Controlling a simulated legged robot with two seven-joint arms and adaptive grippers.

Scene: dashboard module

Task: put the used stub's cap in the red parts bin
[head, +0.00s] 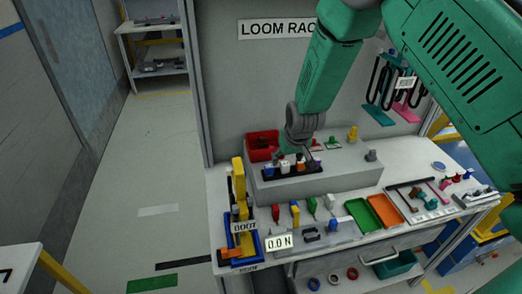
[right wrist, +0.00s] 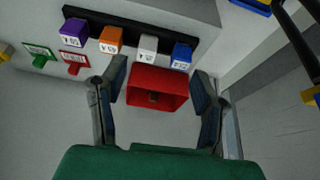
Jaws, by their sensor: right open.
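The red parts bin (head: 262,139) stands at the back left of the grey raised block, partly hidden by my right arm. My right gripper (head: 294,153) is over the block, close to the bin. In the right wrist view its fingers (right wrist: 160,79) are apart, with the open red bin (right wrist: 173,80) showing between them. A small dark brownish thing (right wrist: 153,97) shows inside the bin; I cannot tell if it is a cap. I cannot pick out the used stub. My left gripper is not in view.
A black rack (right wrist: 101,23) beside the bin carries purple, orange, white and blue labelled pieces. Green (right wrist: 40,53) and red (right wrist: 74,62) tagged pieces lie nearby. Green (head: 363,215) and orange (head: 386,211) trays and a yellow upright tool (head: 239,185) stand on the bench.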

